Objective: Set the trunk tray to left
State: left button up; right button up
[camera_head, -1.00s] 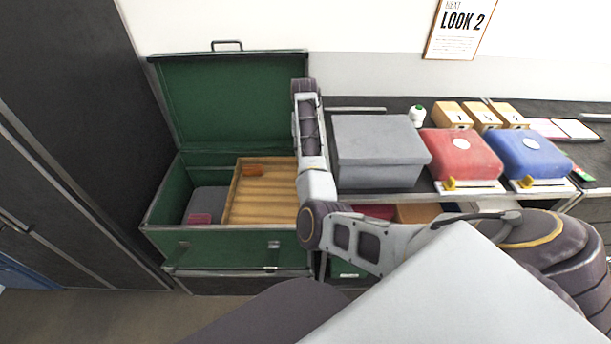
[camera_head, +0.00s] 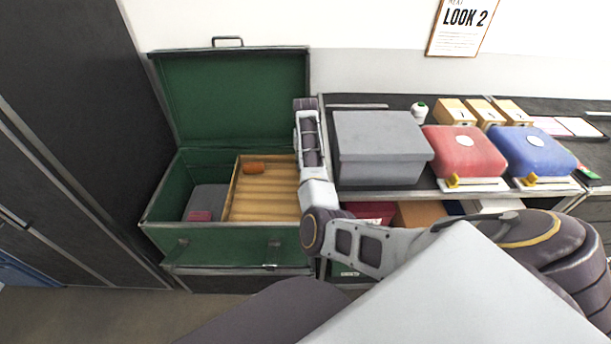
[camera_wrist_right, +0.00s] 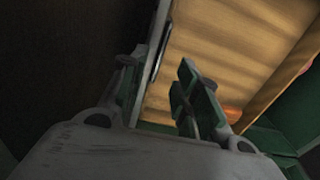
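The trunk tray (camera_head: 266,200), light wood with a ribbed floor, sits in the right part of the open green trunk (camera_head: 215,244). Its right edge is hidden behind my right arm in the head view. The tray floor (camera_wrist_right: 220,50) shows beyond. My left gripper is not in view.
An orange item (camera_head: 254,168) lies in the tray. A grey box (camera_head: 208,198) and a dark red item (camera_head: 200,216) lie in the trunk's left part. A grey lidded box (camera_head: 380,150), a red case (camera_head: 464,152) and a blue case (camera_head: 532,153) stand to the right.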

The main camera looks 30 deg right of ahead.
notch_tip(320, 180, down, 4)
jog(key=shift+f+b, duration=0.2)
jog(key=shift+b, duration=0.2)
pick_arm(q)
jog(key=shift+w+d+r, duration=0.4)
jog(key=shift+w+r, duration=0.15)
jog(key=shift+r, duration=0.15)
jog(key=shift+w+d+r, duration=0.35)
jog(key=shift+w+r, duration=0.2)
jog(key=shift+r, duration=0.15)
pick_arm(e)
jog(key=shift+f, duration=0.9)
grip_shut()
